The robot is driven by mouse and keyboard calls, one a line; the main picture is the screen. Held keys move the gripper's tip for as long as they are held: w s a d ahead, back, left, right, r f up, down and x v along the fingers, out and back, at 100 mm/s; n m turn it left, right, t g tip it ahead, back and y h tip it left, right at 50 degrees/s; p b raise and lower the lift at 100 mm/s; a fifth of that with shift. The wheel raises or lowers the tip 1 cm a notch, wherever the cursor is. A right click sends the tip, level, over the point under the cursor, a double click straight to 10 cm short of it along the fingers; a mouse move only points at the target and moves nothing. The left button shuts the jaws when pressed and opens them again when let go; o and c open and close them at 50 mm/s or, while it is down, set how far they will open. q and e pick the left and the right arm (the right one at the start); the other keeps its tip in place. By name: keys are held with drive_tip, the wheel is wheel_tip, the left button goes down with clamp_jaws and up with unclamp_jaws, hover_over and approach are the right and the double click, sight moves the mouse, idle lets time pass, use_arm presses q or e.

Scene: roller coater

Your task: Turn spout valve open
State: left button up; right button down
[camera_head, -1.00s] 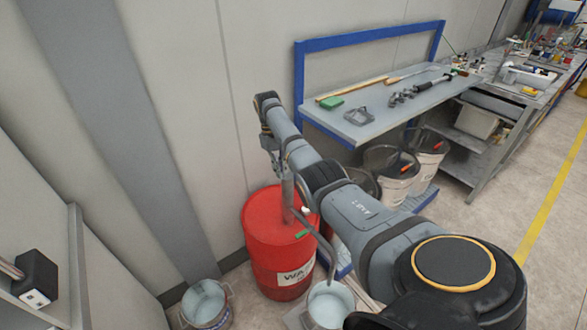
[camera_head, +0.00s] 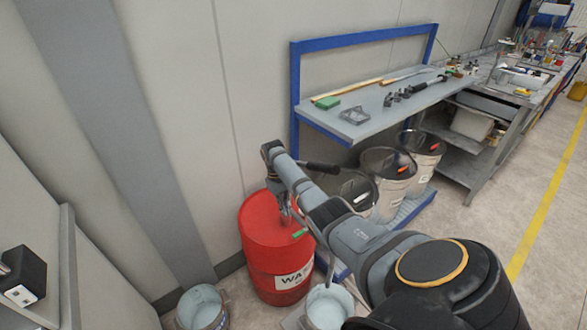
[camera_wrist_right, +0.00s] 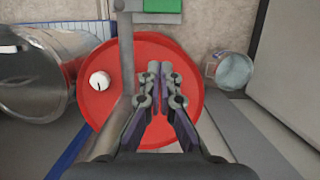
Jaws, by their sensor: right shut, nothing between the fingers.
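The red drum (camera_head: 262,222) stands on the floor by the wall with a white label on its side. A green valve handle (camera_head: 300,233) shows at the drum's front right edge. In the right wrist view the green piece (camera_wrist_right: 163,5) sits at the top edge, partly cut off, beside a grey spout pipe (camera_wrist_right: 127,50). My right gripper (camera_wrist_right: 161,72) is shut and empty above the red lid, right of the pipe and apart from the green piece. In the head view the right gripper (camera_head: 284,212) is small and partly hidden. My left gripper is not in view.
A white cap (camera_wrist_right: 100,81) sits on the drum lid. Open buckets (camera_head: 202,308) and (camera_head: 329,308) stand below the drum. Several metal drums stand under the blue-framed shelf (camera_head: 375,108), close right of my right arm.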

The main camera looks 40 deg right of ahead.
sight(298, 234)
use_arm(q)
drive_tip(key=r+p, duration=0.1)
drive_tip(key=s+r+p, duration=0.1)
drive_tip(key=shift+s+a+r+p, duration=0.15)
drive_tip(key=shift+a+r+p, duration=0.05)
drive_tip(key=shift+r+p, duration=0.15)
use_arm(e)
drive_tip(key=s+f, duration=0.3)
drive_tip(key=s, duration=0.2)
drive_tip(key=shift+a+f, duration=0.25)
drive_tip(key=shift+a, duration=0.05)
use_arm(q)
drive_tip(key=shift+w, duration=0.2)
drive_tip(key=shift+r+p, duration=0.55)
use_arm(e)
drive_tip(key=shift+r+n, duration=0.1)
drive_tip(key=shift+n, duration=0.2)
